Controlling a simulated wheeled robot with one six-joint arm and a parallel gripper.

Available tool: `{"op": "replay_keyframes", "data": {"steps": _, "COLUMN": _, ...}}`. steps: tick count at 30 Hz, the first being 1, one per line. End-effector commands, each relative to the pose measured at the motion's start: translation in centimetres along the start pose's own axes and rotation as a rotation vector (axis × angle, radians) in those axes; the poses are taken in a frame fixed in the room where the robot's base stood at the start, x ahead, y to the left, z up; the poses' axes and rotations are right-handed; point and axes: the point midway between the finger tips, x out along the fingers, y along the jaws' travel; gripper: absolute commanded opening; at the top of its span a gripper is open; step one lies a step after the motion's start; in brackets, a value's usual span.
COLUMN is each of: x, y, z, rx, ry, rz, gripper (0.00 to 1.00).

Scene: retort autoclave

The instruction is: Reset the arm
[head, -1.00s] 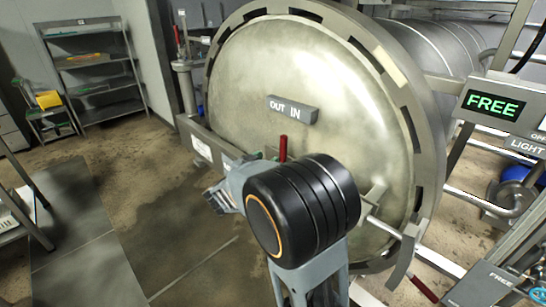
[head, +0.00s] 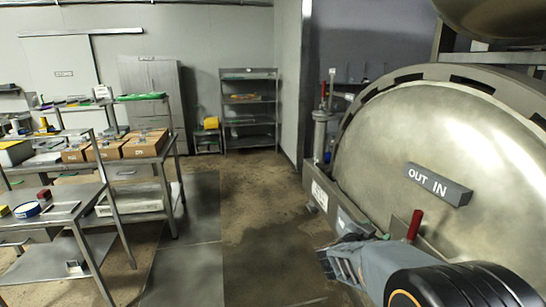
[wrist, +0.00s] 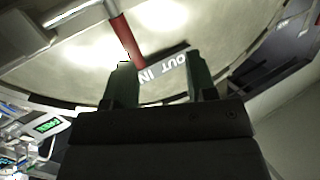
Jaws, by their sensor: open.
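My gripper (wrist: 160,85) shows in the wrist view with its two dark green fingers apart and nothing between them. In the head view my gripper (head: 342,262) is at the lower middle, partly hidden by my arm. It is in front of the round metal retort door (head: 440,130), which bears an "OUT IN" block (head: 438,184). A red handle (head: 415,225) stands up near the door's lower left, just beyond my arm. The red handle (wrist: 126,40) and the block (wrist: 165,66) also show in the wrist view, beyond the fingers. I cannot tell the exact gap to the door.
Steel tables with cardboard boxes (head: 115,147) and small items stand at the left. A metal shelf (head: 249,112) and a cabinet (head: 152,92) stand at the back. The floor (head: 245,225) between the tables and the retort is open. A green "FREE" display (wrist: 47,126) shows at the wrist view's left.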

Motion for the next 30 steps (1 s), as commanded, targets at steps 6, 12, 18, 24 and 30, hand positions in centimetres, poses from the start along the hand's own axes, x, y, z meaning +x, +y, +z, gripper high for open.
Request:
{"op": "replay_keyframes", "data": {"steps": 6, "x": -4.3, "y": -6.5, "z": 5.5, "rx": 0.001, "ry": -0.375, "rz": -0.482, "gripper": 0.52}}
{"op": "replay_keyframes", "data": {"steps": 12, "x": -12.8, "y": -6.2, "z": 8.8, "rx": -0.178, "ry": -0.777, "rz": -0.780, "gripper": 0.52}}
{"op": "replay_keyframes", "data": {"steps": 18, "x": -19.3, "y": 0.9, "z": 9.8, "rx": -0.493, "ry": -1.088, "rz": -0.814, "gripper": 0.52}}
{"op": "replay_keyframes", "data": {"steps": 24, "x": -21.6, "y": 8.2, "z": 8.0, "rx": -0.755, "ry": -1.155, "rz": -0.720, "gripper": 0.52}}
{"op": "replay_keyframes", "data": {"steps": 30, "x": -21.8, "y": 8.9, "z": 6.1, "rx": -0.751, "ry": -1.064, "rz": -0.737, "gripper": 0.52}}
